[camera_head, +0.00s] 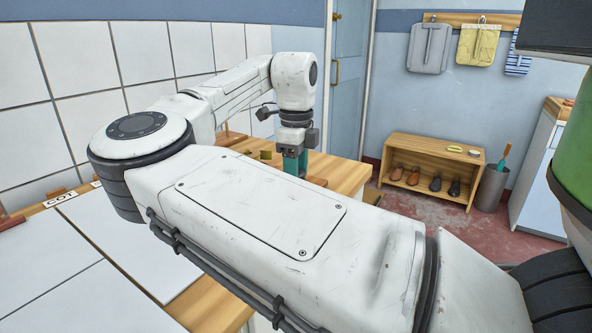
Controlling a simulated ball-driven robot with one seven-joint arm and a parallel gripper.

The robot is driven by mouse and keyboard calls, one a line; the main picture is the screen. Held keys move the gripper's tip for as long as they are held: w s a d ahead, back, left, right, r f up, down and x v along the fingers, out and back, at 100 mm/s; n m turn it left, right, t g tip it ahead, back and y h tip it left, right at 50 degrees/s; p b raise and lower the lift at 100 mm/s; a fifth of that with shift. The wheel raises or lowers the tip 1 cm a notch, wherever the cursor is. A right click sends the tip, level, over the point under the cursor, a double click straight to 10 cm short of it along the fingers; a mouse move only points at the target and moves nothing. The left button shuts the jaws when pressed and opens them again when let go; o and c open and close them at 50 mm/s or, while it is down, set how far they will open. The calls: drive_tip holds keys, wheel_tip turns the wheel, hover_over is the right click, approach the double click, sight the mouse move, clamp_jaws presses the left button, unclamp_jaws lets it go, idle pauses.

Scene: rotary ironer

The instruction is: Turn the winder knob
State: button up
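My gripper (295,163) points down over the far part of a wooden worktop (348,177), with teal parts at its end. Its fingertips are small and partly hidden behind my own arm, so I cannot tell whether they are apart or shut on anything. I cannot make out the winder knob; my arm covers much of the worktop. A small olive-brown block (265,155) lies just left of the gripper.
White panels (130,240) lie on the worktop at left, by a "COT" label (60,198). A tiled wall (75,50) stands behind. A shoe shelf (432,162), grey bin (490,190) and white cabinet (535,165) stand at right, with open floor before them.

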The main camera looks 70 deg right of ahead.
drive_tip(key=c, duration=0.5)
drive_tip(key=shift+o, duration=0.2)
drive_tip(key=shift+r+n+p, duration=0.15)
drive_tip(key=shift+n+p, duration=0.15)
drive_tip(key=shift+p, duration=0.35)
